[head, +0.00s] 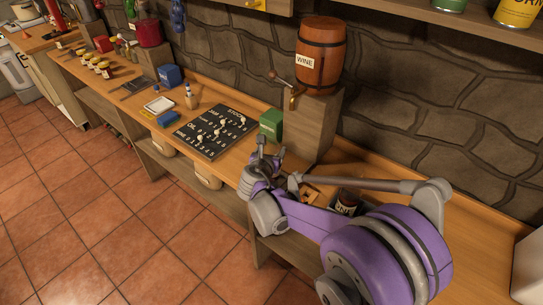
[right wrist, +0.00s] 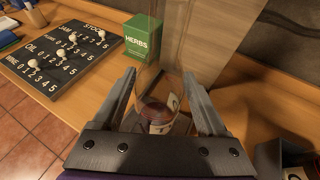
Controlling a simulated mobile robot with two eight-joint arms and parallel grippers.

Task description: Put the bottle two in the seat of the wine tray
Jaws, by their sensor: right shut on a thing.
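My right gripper (head: 268,153) reaches over the counter, below the green herbs box. In the right wrist view its two fingers (right wrist: 160,80) stand on either side of a see-through brownish bottle (right wrist: 155,112) with a pale label, and it is shut on it. I cannot read the bottle's number. In the head view the gripper hides the bottle. A dark object with a white-lettered label (head: 346,201) shows partly behind my right arm; I cannot tell whether it belongs to the wine tray. The tray's seat is not clearly visible. My left gripper is not in view.
A black stock board (head: 215,131) with white pegs lies on the counter. A dark box (right wrist: 285,158) is at lower right in the wrist view.

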